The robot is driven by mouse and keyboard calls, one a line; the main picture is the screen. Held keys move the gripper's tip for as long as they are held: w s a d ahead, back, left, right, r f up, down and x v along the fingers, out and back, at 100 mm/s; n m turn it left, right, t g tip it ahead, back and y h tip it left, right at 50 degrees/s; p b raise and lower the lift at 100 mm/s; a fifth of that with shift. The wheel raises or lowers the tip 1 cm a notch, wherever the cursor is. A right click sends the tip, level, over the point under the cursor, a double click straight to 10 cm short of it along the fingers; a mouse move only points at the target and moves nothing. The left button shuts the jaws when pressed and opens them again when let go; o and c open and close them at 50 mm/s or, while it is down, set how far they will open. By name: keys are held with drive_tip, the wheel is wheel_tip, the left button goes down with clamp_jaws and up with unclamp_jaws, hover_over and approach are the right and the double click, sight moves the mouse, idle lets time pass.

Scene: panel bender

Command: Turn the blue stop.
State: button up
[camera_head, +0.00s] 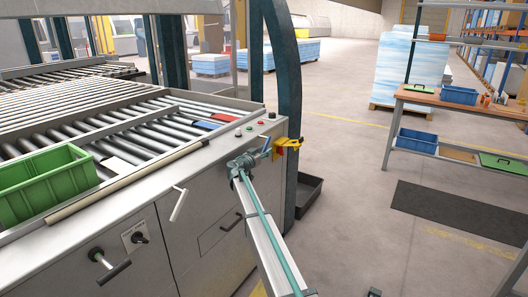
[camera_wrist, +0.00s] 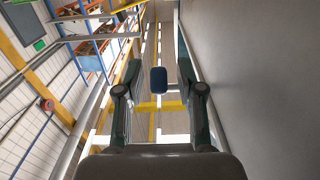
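The blue stop (camera_head: 266,144) sits at the right front corner of the machine, beside a yellow bracket (camera_head: 289,144). My gripper (camera_head: 259,153) is at this corner, just to the left of the stop. In the wrist view the stop shows as a small dark blue rounded block (camera_wrist: 158,80). It appears between the two fingers of my gripper (camera_wrist: 158,68), with a gap on each side. The fingers are open and do not appear to touch it. How far the stop lies beyond the fingertips is hard to tell.
The machine's grey front panel (camera_head: 228,255) has several handles, including a white lever (camera_head: 179,204). Buttons (camera_head: 262,122) sit on its top edge. A green crate (camera_head: 45,185) stands on the rollers at left.

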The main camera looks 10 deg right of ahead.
clamp_jaws()
drive_tip(key=shift+d, duration=0.1)
idle(0.4)
